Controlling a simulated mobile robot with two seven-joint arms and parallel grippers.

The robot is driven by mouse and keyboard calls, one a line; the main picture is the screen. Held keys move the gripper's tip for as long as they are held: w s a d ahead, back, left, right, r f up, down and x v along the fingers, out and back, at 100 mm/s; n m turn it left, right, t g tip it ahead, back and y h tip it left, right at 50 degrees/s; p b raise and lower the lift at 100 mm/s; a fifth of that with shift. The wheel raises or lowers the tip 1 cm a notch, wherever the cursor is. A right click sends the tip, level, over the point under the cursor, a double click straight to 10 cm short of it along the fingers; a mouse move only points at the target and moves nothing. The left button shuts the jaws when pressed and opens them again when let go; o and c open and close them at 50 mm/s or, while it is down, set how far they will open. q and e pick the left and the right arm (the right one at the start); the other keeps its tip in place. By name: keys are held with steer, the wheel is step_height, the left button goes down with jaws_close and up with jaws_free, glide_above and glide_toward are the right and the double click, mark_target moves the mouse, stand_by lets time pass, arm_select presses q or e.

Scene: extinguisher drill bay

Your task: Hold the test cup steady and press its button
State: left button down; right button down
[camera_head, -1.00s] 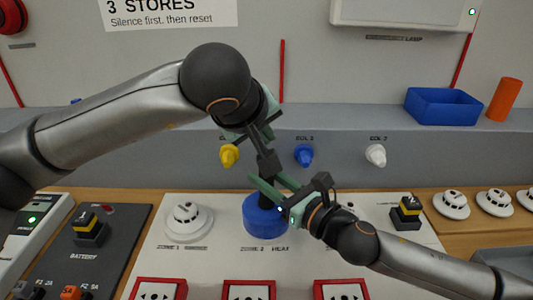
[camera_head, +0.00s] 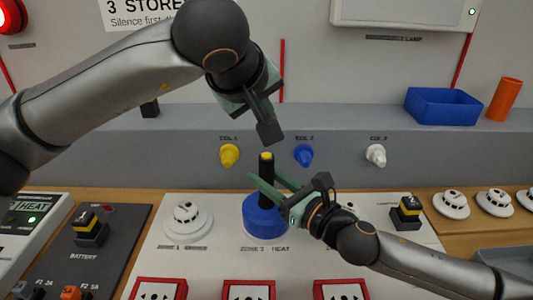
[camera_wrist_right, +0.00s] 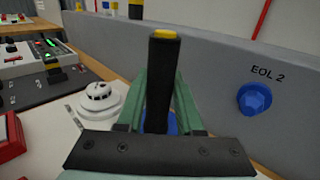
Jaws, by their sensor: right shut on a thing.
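The test cup (camera_head: 261,218) has a blue base, an upright black handle and a yellow button (camera_head: 267,155) on top. It stands upright over the Zone 2 heat spot on the white panel. My right gripper (camera_head: 268,181) is shut on the black handle, its green fingers either side, below the button. The right wrist view shows the handle (camera_wrist_right: 161,85) between the fingers, the button (camera_wrist_right: 166,34) uncovered. My left gripper (camera_head: 268,128) hangs just above the button, apart from it, pointing down. Whether its dark jaws are open is unclear.
A white detector (camera_head: 187,218) sits left of the cup. Yellow, blue and white EOL plugs line the wall behind. A blue bin (camera_head: 441,107) and orange cylinder (camera_head: 504,100) stand on the ledge at right. The alarm display (camera_head: 27,207) reads HEAT.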

steer(key=shift+c, duration=2.4)
jaws_free()
steer(key=shift+d, duration=0.1)
